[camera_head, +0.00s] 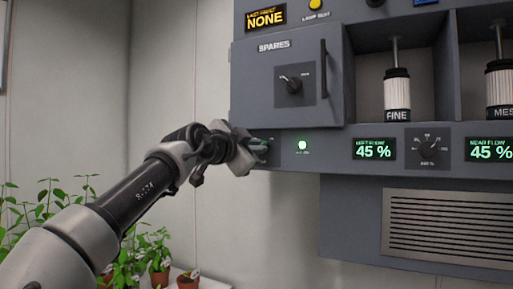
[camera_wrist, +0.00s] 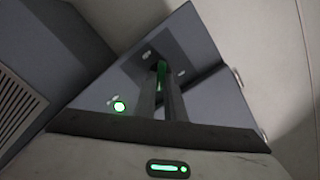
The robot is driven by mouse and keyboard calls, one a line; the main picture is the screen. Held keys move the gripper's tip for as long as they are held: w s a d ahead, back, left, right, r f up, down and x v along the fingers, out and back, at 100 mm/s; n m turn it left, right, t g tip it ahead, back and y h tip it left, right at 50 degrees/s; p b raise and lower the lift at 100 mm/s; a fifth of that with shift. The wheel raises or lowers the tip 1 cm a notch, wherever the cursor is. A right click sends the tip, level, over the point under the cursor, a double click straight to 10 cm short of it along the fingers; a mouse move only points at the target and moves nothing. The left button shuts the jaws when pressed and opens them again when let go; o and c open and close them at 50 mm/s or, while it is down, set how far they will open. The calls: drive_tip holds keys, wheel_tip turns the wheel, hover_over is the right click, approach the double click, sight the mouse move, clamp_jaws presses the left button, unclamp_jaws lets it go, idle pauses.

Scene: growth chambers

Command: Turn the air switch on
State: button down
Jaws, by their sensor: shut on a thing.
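The air switch (camera_wrist: 161,69) sits at the left end of the grey control strip, on a small dark plate. In the head view my gripper (camera_head: 262,144) reaches it from the left and hides most of it. In the wrist view my gripper's two fingers (camera_wrist: 160,78) are closed around the switch's knob, which shows green between the tips. A round green lamp (camera_head: 302,145) beside the switch is lit, and it also glows in the wrist view (camera_wrist: 119,106). The small labels around the switch are too blurred to read.
Above the strip is a SPARES cabinet door (camera_head: 289,75) with a handle (camera_head: 324,69). To the right are a dial (camera_head: 428,148), displays reading 45 %, and a FINE filter (camera_head: 397,95). Potted plants (camera_head: 158,275) stand at lower left, below my arm.

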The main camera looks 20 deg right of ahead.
drive_tip(key=c, duration=1.8)
unclamp_jaws()
drive_tip(key=shift+c, duration=0.2)
drive_tip(key=v, duration=1.7)
drive_tip(key=shift+s, duration=0.2)
drive_tip(key=shift+a, duration=0.15)
